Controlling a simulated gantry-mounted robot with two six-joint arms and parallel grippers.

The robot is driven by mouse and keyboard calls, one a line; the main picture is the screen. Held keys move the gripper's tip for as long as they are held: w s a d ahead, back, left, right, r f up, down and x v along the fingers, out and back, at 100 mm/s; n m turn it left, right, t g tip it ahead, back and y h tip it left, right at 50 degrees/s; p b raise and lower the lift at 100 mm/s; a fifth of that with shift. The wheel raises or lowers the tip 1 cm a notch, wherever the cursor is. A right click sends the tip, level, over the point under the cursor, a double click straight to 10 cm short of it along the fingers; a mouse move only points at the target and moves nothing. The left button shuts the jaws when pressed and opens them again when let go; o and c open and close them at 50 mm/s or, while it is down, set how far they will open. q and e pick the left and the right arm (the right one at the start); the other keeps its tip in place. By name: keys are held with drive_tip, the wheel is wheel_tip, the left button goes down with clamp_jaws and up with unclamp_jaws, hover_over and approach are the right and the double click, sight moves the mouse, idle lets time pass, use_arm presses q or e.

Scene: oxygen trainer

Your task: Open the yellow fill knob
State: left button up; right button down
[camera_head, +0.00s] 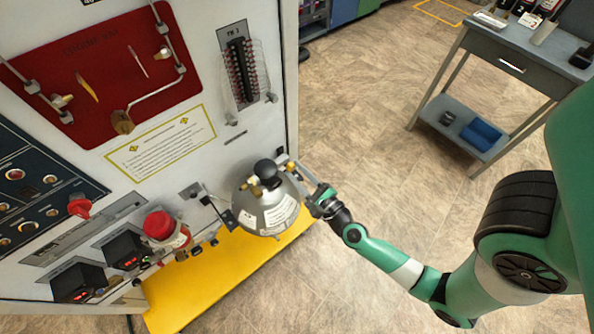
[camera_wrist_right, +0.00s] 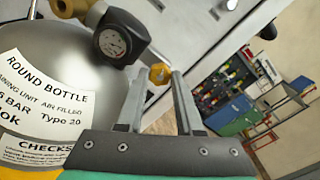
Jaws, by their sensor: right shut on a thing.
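The yellow fill knob (camera_wrist_right: 160,73) is a small faceted knob on the panel side, between the fingertips of my right gripper (camera_wrist_right: 158,80) in the right wrist view. The two grey fingers are closed on it. The silver round bottle (camera_head: 265,210) also shows in the wrist view (camera_wrist_right: 45,85), with a pressure gauge (camera_wrist_right: 114,42) and brass fittings near the fingers. My left gripper is not in view.
A yellow platform (camera_head: 225,265) lies below. A grey table (camera_head: 520,60) stands at the upper right, with clear floor between.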

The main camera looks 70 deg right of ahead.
drive_tip(key=n+p, duration=0.1)
drive_tip(key=n, duration=0.3)
drive_tip(key=shift+r+n, duration=0.15)
drive_tip(key=shift+n, duration=0.15)
drive_tip(key=n+p, duration=0.1)
drive_tip(key=n, duration=0.2)
drive_tip(key=shift+n, duration=0.4)
drive_tip(key=n+p, duration=0.1)
drive_tip(key=n, duration=0.2)
drive_tip(key=shift+n+p, duration=0.3)
drive_tip(key=n+p, duration=0.2)
drive_tip(key=n, duration=0.2)
drive_tip(key=shift+r+n, duration=0.1)
drive_tip(key=shift+n, duration=0.2)
drive_tip(key=n+p, duration=0.2)
drive_tip(key=n, duration=0.2)
drive_tip(key=n+p, duration=0.1)
drive_tip(key=n, duration=0.3)
drive_tip(key=n+p, duration=0.1)
drive_tip(key=n, duration=0.3)
drive_tip(key=shift+p, duration=0.3)
drive_tip(key=shift+n+p, duration=0.3)
drive_tip(key=shift+n, duration=1.3)
